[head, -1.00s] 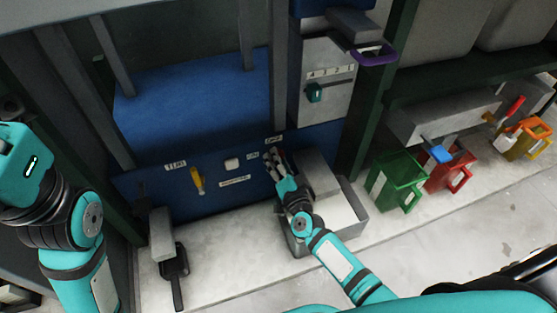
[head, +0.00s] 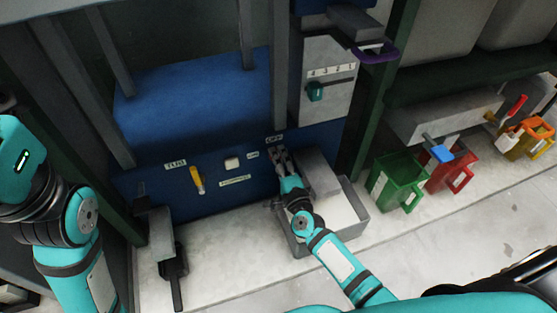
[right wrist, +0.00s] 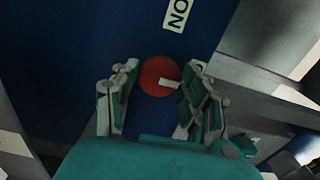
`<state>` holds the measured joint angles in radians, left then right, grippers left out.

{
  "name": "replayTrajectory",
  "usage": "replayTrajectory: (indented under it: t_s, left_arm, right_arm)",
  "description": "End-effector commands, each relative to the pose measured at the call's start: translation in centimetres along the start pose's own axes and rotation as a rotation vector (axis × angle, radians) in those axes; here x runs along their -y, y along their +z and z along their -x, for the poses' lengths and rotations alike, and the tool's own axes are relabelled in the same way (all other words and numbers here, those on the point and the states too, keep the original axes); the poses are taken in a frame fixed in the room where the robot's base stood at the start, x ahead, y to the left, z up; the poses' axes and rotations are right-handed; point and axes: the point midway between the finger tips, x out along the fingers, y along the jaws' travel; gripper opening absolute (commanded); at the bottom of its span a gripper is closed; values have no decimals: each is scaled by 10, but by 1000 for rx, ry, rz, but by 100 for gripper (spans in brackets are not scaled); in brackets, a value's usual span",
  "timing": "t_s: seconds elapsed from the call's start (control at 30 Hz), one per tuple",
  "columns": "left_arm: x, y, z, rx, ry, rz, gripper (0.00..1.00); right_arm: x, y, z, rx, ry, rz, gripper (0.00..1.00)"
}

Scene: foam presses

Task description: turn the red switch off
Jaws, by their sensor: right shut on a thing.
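The red switch (right wrist: 158,73) is a round red knob with a short white bar on the blue panel, seen in the right wrist view. Its bar points to the right in that view. My right gripper (right wrist: 160,92) has its fingers on both sides of the knob, with the right finger at the white bar, and is shut on it. In the head view the right gripper (head: 281,158) is at the blue panel and hides the switch. A white label (right wrist: 178,12) with the letters N and O is beside the knob.
A yellow handle (head: 196,180) and a white button (head: 232,164) are left of the right gripper on the panel. A grey bin (head: 352,217) stands below my right arm.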

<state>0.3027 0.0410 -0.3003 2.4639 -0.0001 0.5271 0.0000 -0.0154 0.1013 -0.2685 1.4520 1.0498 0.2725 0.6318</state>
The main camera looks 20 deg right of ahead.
Motion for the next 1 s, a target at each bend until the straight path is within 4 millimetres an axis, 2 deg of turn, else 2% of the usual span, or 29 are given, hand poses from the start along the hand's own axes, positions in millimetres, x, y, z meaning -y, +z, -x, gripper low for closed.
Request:
replayTrajectory:
  t_s: [0.5, 0.53, 0.67, 0.7, 1.0]
  left_arm:
    - [0, 0, 0, 0, -3, 0, 0]
    - [0, 0, 0, 0, -3, 0, 0]
    - [0, 0, 0, 0, -3, 0, 0]
    - [0, 0, 0, 0, -3, 0, 0]
    - [1, 0, -1, -4, -6, -1, 0]
  right_arm:
    - [0, 0, 0, -1, 1, -20, 13]
    - [0, 0, 0, -1, 1, -20, 47]
    - [0, 0, 0, -1, 1, -19, 64]
    - [0, 0, 0, -1, 1, -18, 67]
    - [0, 0, 3, 0, 1, -18, 67]
